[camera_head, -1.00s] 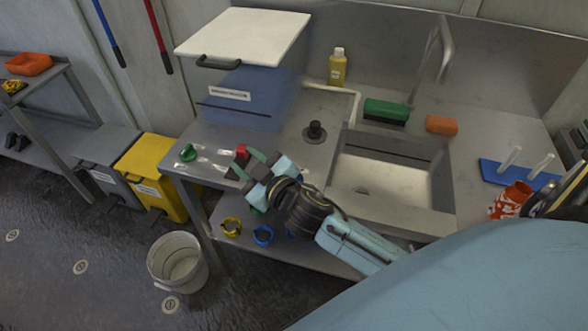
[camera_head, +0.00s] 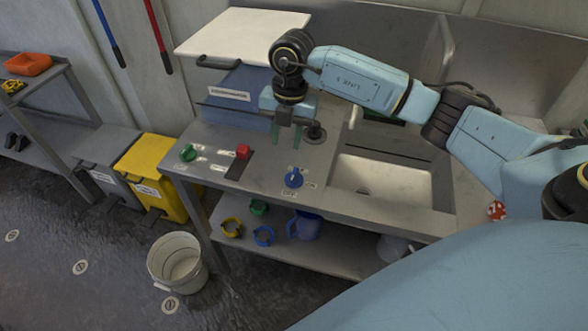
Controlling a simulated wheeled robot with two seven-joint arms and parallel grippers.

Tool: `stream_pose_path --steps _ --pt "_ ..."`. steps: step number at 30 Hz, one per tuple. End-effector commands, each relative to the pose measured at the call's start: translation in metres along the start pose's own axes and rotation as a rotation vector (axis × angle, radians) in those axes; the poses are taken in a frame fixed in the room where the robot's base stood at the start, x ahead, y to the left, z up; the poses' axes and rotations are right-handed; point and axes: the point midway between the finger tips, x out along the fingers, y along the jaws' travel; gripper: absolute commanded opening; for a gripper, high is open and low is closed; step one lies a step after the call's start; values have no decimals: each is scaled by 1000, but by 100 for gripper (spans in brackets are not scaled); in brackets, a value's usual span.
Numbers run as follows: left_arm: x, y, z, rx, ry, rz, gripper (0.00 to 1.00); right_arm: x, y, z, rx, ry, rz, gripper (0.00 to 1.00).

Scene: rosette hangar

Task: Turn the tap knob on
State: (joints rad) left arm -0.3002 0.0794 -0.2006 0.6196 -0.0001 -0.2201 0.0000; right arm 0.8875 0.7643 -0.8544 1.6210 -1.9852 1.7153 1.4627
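A blue knob (camera_head: 294,178) stands on the counter front, left of the sink (camera_head: 385,180), with small ON and OFF labels around it. A green knob (camera_head: 188,152) and a red button (camera_head: 243,152) sit further left on the counter. I cannot tell for certain which is the tap knob, but the blue one is beside the sink. My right gripper (camera_head: 286,136) points down above the back of the counter, behind the blue knob and apart from it. Its two fingers are spread with nothing between them. My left gripper is not in view.
A black round fitting (camera_head: 315,133) stands close to the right gripper. A blue bin with a white lid (camera_head: 242,34) is behind. Colored rings and a blue jug (camera_head: 305,226) are on the lower shelf. A bucket (camera_head: 178,262) stands on the floor.

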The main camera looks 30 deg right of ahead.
Motion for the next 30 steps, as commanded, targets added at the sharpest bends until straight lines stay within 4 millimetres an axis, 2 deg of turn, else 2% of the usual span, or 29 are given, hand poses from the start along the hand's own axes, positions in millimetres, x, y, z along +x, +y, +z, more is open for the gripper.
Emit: stream_pose_path --steps 3,7,21,25,30 --pt "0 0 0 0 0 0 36 -6 -12 14 41 -48 -58 35" --pt "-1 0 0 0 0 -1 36 5 -15 16 49 -54 -71 35" --pt "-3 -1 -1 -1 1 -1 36 98 -21 19 45 -50 -67 35" --pt "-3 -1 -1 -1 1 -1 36 114 -21 20 45 -51 -67 35" --pt "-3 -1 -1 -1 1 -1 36 125 -22 21 44 -52 -65 35"
